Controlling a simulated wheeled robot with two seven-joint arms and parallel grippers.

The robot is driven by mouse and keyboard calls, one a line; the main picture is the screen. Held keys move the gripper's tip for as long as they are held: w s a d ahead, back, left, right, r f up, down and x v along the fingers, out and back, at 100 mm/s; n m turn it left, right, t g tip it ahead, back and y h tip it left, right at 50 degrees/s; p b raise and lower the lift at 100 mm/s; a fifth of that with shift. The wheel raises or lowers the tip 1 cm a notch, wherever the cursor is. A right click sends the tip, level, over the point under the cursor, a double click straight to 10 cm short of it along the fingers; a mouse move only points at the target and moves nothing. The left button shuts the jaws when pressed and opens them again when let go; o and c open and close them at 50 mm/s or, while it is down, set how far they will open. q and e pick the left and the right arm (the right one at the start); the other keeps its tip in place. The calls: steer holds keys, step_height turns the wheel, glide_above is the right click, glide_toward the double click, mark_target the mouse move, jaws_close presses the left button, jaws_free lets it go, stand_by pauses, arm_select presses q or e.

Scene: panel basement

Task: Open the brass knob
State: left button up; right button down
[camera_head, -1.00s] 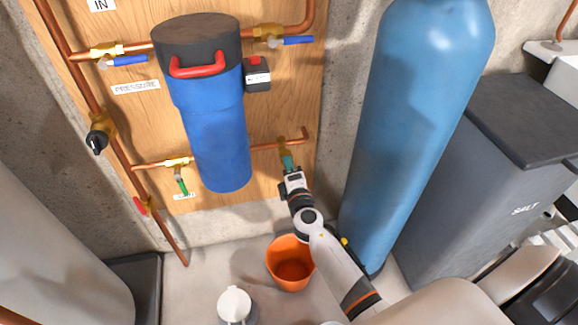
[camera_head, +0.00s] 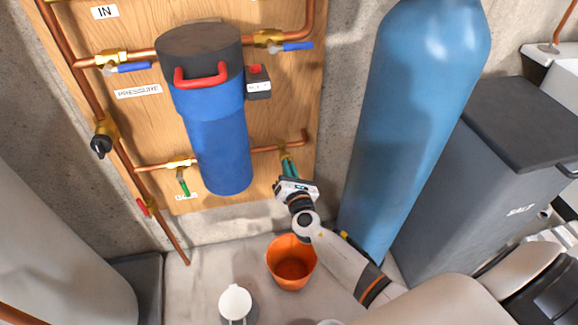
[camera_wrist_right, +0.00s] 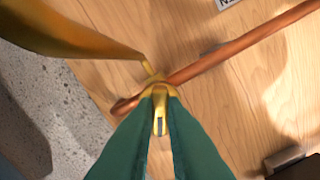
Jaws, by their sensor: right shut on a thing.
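The brass knob (camera_head: 284,151) is on a small brass fitting at the right end of the lower copper pipe, on the wooden panel. My right gripper (camera_head: 287,163) reaches up to it from below, its green fingers shut on it. In the right wrist view the knob (camera_wrist_right: 160,108) shows as a narrow brass piece between the two green fingertips (camera_wrist_right: 160,98), with the brass fitting just beyond. The fingers hide part of the knob, so its exact turn is hard to tell. My left gripper is not in view.
An orange bucket (camera_head: 291,263) stands on the floor below the gripper. A tall blue tank (camera_head: 415,110) is close on the right, and a blue filter housing (camera_head: 218,145) on the left. A white jug (camera_head: 235,303) stands at the bottom.

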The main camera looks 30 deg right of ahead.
steer(key=n+p, duration=0.1)
steer(key=n, duration=0.2)
arm_select(q)
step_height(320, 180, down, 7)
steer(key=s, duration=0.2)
steer(key=shift+p, duration=0.4)
arm_select(e)
steer(key=shift+f+n, duration=0.15)
steer(key=shift+n, duration=0.85)
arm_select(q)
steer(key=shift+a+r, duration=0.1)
arm_select(e)
steer(key=c, duration=1.5)
jaws_free()
